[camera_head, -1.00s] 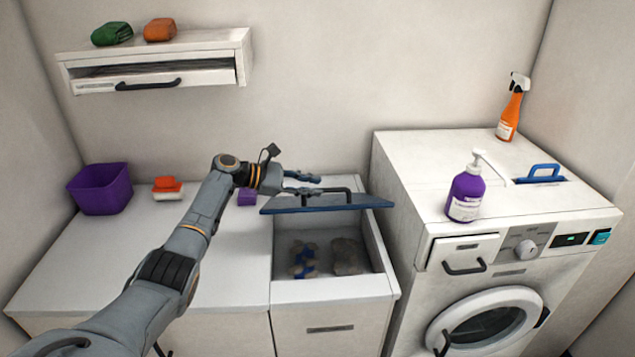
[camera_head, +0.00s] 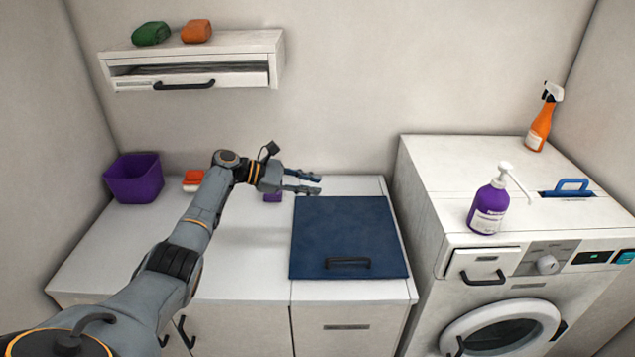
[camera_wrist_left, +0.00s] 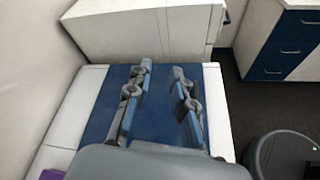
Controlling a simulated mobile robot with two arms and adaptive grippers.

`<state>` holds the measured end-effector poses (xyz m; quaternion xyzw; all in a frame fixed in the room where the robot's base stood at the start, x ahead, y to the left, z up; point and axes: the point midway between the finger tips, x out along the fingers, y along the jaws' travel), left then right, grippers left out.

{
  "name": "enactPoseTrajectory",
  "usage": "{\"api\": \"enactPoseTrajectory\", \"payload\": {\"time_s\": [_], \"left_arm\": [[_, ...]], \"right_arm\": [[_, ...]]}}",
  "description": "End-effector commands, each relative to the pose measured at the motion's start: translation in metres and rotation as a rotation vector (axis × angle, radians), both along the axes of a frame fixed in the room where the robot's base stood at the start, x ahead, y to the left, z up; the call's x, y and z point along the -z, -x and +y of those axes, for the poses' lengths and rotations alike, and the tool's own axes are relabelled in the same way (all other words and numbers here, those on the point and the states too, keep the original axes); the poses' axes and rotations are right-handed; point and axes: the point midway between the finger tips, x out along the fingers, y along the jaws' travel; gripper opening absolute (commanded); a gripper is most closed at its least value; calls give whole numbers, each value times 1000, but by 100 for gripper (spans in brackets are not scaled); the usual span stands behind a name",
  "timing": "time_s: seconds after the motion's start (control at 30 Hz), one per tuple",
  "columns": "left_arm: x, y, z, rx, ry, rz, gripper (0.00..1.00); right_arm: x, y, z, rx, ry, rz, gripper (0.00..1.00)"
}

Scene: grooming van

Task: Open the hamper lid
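The hamper lid (camera_head: 345,228) is a dark blue square panel with a black bar handle (camera_head: 348,262) near its front edge. It lies flat and shut on the white hamper (camera_head: 350,290), so the inside is hidden. My left gripper (camera_head: 318,183) is open and empty at the lid's back edge, pointing right, away from the handle. In the left wrist view, the two fingers (camera_wrist_left: 158,108) stand apart with the blue lid (camera_wrist_left: 155,125) seen between and below them. My right gripper is in neither view.
A white washing machine (camera_head: 450,200) stands right of the hamper, carrying a purple pump bottle (camera_head: 489,205) and an orange spray bottle (camera_head: 541,122). A purple bin (camera_head: 135,180), an orange-and-white item (camera_head: 193,180) and a purple block (camera_head: 272,197) sit on the counter left. A shelf (camera_head: 230,45) hangs above.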

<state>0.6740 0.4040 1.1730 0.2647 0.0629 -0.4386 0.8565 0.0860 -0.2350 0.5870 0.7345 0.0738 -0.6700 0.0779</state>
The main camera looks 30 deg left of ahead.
Motion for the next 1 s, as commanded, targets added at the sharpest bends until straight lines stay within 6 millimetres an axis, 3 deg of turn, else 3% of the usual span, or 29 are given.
{"api": "enactPoseTrajectory", "payload": {"time_s": [0.4,1.0], "left_arm": [[-10,16,19,1,-2,0,22],[-10,17,20,0,0,0,22]], "right_arm": [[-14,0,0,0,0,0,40],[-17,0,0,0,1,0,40]]}}
